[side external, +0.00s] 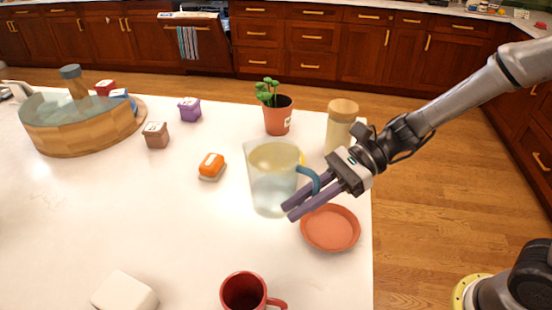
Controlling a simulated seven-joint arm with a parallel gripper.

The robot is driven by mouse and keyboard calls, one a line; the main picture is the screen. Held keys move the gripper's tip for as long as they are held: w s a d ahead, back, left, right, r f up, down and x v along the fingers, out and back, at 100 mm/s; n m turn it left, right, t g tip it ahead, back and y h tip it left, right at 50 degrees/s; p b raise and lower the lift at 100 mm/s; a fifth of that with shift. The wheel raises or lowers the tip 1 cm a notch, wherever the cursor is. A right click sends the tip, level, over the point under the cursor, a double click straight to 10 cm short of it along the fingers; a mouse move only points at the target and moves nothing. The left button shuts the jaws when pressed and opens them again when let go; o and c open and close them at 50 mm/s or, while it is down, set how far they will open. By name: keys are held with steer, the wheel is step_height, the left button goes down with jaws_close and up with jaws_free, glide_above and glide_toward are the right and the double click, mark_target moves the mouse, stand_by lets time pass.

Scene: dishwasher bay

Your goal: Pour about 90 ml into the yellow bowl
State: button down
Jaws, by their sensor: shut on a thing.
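A clear pitcher (270,185) with a blue handle (310,175) stands upright near the table's right side. It looks pale and cloudy inside, with a yellowish tint near the top; the liquid level is hard to tell. My gripper (289,211) has its purple fingers closed at the handle, on the pitcher's right. I cannot tell whether the pitcher's base touches the table. A shallow terracotta-coloured dish (330,228) lies just right of the pitcher, below my fingers, and looks empty. No clearly yellow bowl shows in this view.
A potted plant (279,117) and a tan jar (341,120) stand behind the pitcher. A red mug (245,291) is in front. An orange-topped block (211,165) lies left. A wooden-sided basin (80,130) is far left. The table's right edge is close to the dish.

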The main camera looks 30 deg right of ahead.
steer(key=s+d+f+m+t, duration=0.1)
steer(key=d, duration=0.1)
steer(key=s+d+f+m+t, duration=0.1)
steer(key=d, duration=0.1)
steer(key=s+d+f+m+t+h, duration=0.1)
steer(key=d+t, duration=0.1)
steer(key=shift+s+d+m, duration=0.15)
steer(key=shift+d+m, duration=0.05)
steer(key=shift+m, duration=0.1)
steer(key=shift+s+d+t, duration=0.2)
steer(key=shift+d+t, duration=0.1)
steer(key=shift+d, duration=0.2)
steer(key=shift+w+d+r+m, duration=0.2)
steer(key=shift+d+m, duration=0.05)
steer(key=shift+m, duration=0.05)
steer(key=shift+h, duration=0.3)
steer(key=w+r+m+g+h, duration=0.1)
steer(key=w+r+m+g, duration=0.4)
steer(key=w+g, duration=0.1)
steer(key=shift+w+a+r+g+h, duration=0.3)
steer(key=shift+w+a+g+h, duration=0.1)
steer(key=shift+g, duration=0.3)
steer(key=shift+w+r+m+g, duration=0.15)
steer(key=shift+w+m+g, duration=0.35)
steer(key=shift+m+g, duration=0.1)
